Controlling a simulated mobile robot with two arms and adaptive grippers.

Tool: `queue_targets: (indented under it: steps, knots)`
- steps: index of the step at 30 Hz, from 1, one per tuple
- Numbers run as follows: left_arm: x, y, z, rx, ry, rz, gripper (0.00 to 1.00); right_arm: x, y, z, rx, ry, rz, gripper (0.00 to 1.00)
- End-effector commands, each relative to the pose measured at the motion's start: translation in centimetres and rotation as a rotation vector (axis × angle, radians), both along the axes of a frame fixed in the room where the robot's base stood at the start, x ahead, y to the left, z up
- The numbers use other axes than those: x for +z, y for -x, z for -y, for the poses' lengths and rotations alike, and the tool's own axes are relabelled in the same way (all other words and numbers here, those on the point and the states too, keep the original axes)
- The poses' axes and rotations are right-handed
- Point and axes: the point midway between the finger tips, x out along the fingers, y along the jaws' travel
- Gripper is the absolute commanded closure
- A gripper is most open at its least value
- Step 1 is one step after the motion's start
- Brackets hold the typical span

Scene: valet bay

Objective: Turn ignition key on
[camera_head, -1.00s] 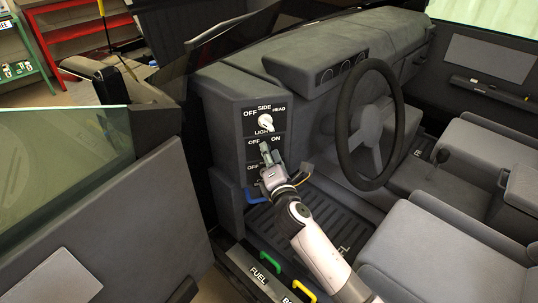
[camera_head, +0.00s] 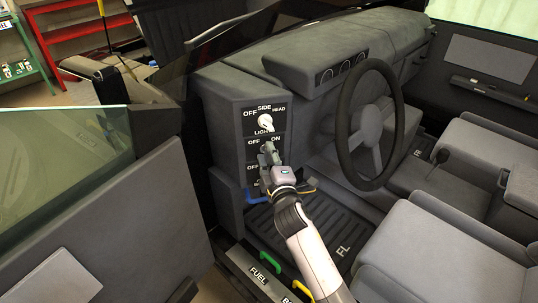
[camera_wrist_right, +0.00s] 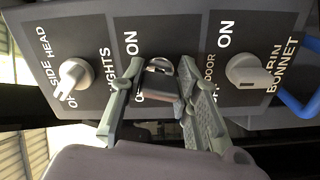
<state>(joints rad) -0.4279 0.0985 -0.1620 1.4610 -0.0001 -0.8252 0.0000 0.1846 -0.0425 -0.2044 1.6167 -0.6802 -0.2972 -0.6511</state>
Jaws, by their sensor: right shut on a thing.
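The ignition key (camera_wrist_right: 162,88) is a small grey key with a ring-like end, on the dark switch panel (camera_head: 232,118) left of the steering wheel. My right gripper (camera_wrist_right: 160,78) is at the panel's middle section, one finger on each side of the key, and is shut on it. In the head view my right gripper (camera_head: 268,150) covers the key, so its exact angle is hard to tell there. "OFF" and "ON" labels show to either side of it. My left gripper is not in view.
A white lights knob (camera_head: 265,122) sits just above; another knob (camera_wrist_right: 248,72) is on the section below. The steering wheel (camera_head: 370,125) stands close to the right. A blue handle (camera_wrist_right: 300,98) is under the panel. The open door (camera_head: 110,220) is at left.

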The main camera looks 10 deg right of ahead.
Motion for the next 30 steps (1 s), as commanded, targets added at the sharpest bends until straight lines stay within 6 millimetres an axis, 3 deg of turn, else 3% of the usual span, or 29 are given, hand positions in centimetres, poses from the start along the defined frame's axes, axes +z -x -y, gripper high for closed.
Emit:
queue_targets:
  steps: [12,30]
  knots:
    - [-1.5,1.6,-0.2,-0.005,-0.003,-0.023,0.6,-0.2,0.0,0.0,-0.002,-0.229,-0.01,0.98]
    - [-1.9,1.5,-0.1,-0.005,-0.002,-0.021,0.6,-0.3,0.0,0.0,-0.001,-0.277,-0.011,0.98]
